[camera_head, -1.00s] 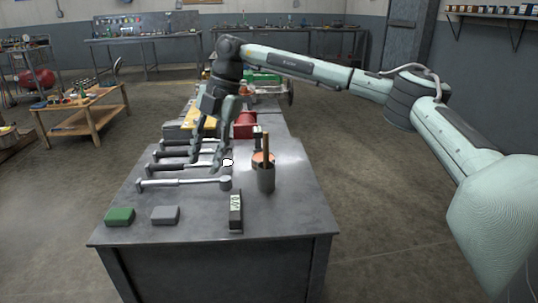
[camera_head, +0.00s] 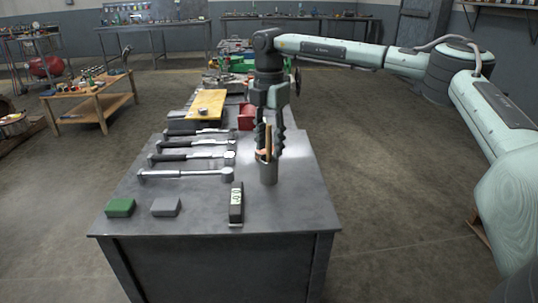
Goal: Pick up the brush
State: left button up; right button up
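A wooden handle, likely the brush (camera_head: 268,139), stands upright in a grey metal cup (camera_head: 268,174) on the right side of the metal workbench. The rest of it is hidden inside the cup. My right gripper (camera_head: 270,153) points straight down over the cup. Its fingers are open, one on each side of the handle, with the tips near the cup's rim. A gap shows beside the handle. My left gripper is not in view.
Several wrenches or ratchets (camera_head: 187,175) lie across the workbench (camera_head: 200,225) on the left. A green block (camera_head: 120,207), a grey block (camera_head: 166,207) and a black labelled block (camera_head: 236,203) lie near the front. A red bin (camera_head: 246,117) and yellow board (camera_head: 206,104) are farther back.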

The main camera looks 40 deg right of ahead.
grip_shut()
dwell(0.3)
notch_tip(320, 180, up, 10)
dwell(0.5)
